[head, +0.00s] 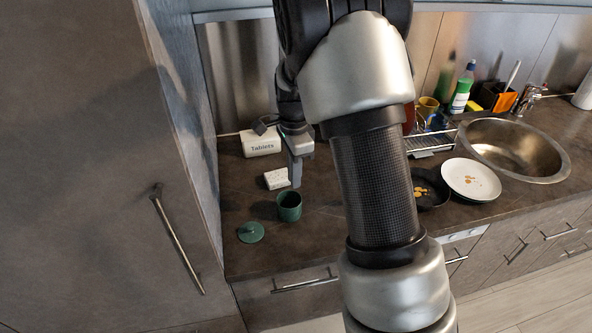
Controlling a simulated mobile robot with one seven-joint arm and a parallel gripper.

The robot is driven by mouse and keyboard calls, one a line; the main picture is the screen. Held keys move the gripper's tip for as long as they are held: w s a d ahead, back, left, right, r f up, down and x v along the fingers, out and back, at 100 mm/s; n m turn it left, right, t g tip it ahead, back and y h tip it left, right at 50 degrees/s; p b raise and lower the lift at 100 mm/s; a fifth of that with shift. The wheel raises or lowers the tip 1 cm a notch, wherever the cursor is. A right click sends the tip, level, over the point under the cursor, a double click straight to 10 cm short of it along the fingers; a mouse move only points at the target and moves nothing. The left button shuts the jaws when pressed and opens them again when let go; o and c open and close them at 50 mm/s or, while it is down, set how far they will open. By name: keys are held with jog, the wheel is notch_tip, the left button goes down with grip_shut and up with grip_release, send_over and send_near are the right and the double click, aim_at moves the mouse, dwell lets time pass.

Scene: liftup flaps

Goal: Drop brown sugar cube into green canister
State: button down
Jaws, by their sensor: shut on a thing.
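The green canister (289,208) stands upright and open on the dark countertop, left of my arm. Its green lid (251,233) lies on the counter to the left and nearer the front edge. My gripper (296,182) points down just above and behind the canister's rim in the picture. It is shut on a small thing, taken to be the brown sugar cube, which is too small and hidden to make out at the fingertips.
A white speckled block (274,180) lies behind the canister, close to my gripper. A white "Tablets" box (262,144) stands farther back. A tall cabinet (110,170) bounds the left. A white plate (471,180), dark pan (428,188) and sink (513,150) are to the right.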

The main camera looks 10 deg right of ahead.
jog(key=shift+w+f+m, duration=0.1)
jog(key=shift+w+m, duration=0.05)
jog(key=shift+m, duration=0.25)
notch_tip(320, 180, down, 6)
jog(key=b, duration=0.4)
jog(key=shift+b, duration=0.3)
jog(key=c, duration=1.7)
grip_release()
jog(key=shift+c, duration=0.2)
jog(key=shift+r, duration=0.25)
notch_tip(320, 180, up, 17)
jog(key=p, duration=0.1)
